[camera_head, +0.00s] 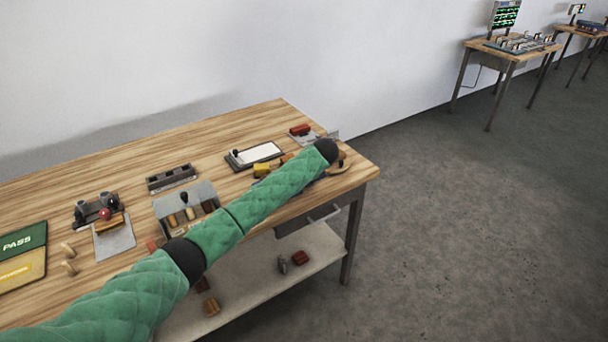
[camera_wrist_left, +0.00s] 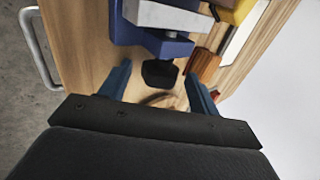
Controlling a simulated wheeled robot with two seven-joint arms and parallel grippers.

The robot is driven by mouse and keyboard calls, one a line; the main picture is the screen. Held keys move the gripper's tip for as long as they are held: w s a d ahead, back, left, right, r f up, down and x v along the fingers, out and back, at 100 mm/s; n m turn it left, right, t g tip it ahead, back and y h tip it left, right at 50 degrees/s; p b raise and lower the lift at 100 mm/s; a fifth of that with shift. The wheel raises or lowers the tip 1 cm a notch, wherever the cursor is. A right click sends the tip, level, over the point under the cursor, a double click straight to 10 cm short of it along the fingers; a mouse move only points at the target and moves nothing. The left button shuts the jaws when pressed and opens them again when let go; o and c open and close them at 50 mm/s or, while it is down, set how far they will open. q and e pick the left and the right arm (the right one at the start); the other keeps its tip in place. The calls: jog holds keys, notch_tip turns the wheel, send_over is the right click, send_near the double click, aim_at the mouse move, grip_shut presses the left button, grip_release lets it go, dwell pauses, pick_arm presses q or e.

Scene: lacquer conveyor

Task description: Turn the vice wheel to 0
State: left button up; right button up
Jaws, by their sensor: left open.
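In the left wrist view the blue vice (camera_wrist_left: 152,38) with its light grey block (camera_wrist_left: 165,17) stands on the wooden table. A dark, roughly square part (camera_wrist_left: 160,73), seemingly the vice wheel, sticks out toward my left gripper (camera_wrist_left: 157,76). The two blue fingers are open, one on each side of that part. I cannot tell whether they touch it. No number or mark on the wheel is readable. In the head view my green left arm reaches to the table's right end and hides most of the vice and the gripper. My right gripper is not in view.
The wooden table (camera_head: 140,142) holds a grey bin (camera_head: 172,206), a white-topped plate (camera_head: 258,152), a yellow block (camera_head: 262,169) and a red item (camera_head: 300,130). A metal handle (camera_wrist_left: 38,50) lies beyond the table edge. A lower shelf (camera_head: 315,240) holds small parts.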

pick_arm(q)
jog(key=shift+s+d+r, duration=0.2)
jog(key=shift+r, duration=0.05)
jog(key=b+v, duration=0.2)
jog(key=v, duration=0.5)
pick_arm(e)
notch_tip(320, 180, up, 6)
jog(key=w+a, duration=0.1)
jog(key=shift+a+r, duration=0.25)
pick_arm(q)
jog(key=shift+f, duration=0.1)
